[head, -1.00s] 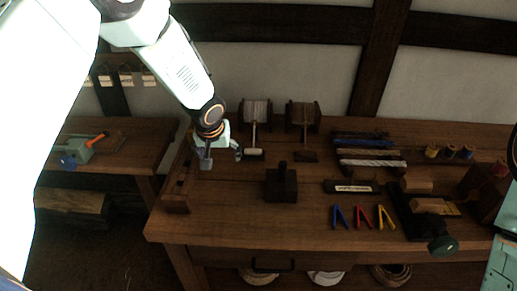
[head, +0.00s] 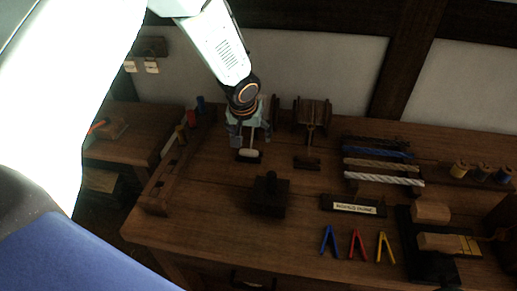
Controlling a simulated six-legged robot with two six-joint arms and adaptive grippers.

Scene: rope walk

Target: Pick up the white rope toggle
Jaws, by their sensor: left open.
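The white rope toggle (head: 249,153) is a small pale bar lying on a dark block (head: 247,160) at the back left of the bench. A cord runs up from it towards a reel that my gripper mostly hides. My left gripper (head: 251,138) points down with its fingers apart, above and just behind the toggle in the picture. The cord shows between the fingers. I cannot tell whether a finger touches the toggle. My right gripper is out of view.
A second reel (head: 313,113) with its own cord and dark block (head: 306,163) stands to the right. A dark block with a knob (head: 269,195) is in front. Rope lengths (head: 384,179), coloured clips (head: 357,246) and a wooden rack (head: 172,172) lie around.

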